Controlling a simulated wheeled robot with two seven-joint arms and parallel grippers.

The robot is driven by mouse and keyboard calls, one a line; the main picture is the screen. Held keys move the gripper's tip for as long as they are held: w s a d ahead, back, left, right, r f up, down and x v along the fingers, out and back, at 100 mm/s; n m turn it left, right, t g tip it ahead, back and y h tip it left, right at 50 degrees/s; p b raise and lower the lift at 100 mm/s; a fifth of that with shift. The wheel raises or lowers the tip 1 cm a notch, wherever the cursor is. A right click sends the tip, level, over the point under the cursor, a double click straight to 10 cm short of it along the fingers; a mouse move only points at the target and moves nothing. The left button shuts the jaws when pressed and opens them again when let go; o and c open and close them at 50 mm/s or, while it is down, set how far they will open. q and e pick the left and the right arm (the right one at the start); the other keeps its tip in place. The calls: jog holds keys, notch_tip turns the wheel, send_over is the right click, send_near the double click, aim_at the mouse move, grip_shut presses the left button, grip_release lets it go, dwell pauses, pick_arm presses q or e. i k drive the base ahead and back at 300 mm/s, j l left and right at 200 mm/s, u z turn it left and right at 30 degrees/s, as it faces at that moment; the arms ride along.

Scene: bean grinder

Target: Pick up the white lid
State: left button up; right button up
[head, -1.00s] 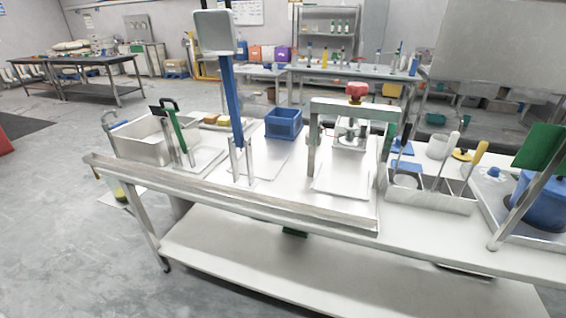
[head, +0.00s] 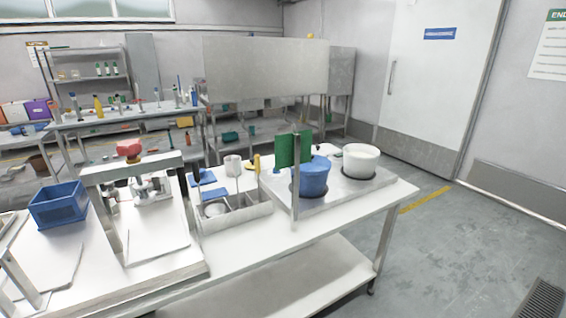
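A white round pot (head: 361,162) stands on a metal tray at the right end of the table. Its top is white; I cannot tell whether a separate white lid lies on it. No other clear white lid shows. Neither of my grippers is in the head view.
A metal box with compartments (head: 262,210) holds upright tools, with a white cup (head: 232,165) behind it. A metal frame with a red knob (head: 129,147) and a blue bin (head: 59,204) stand on the left.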

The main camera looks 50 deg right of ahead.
aim_at(317, 150)
jog(key=z, duration=2.15)
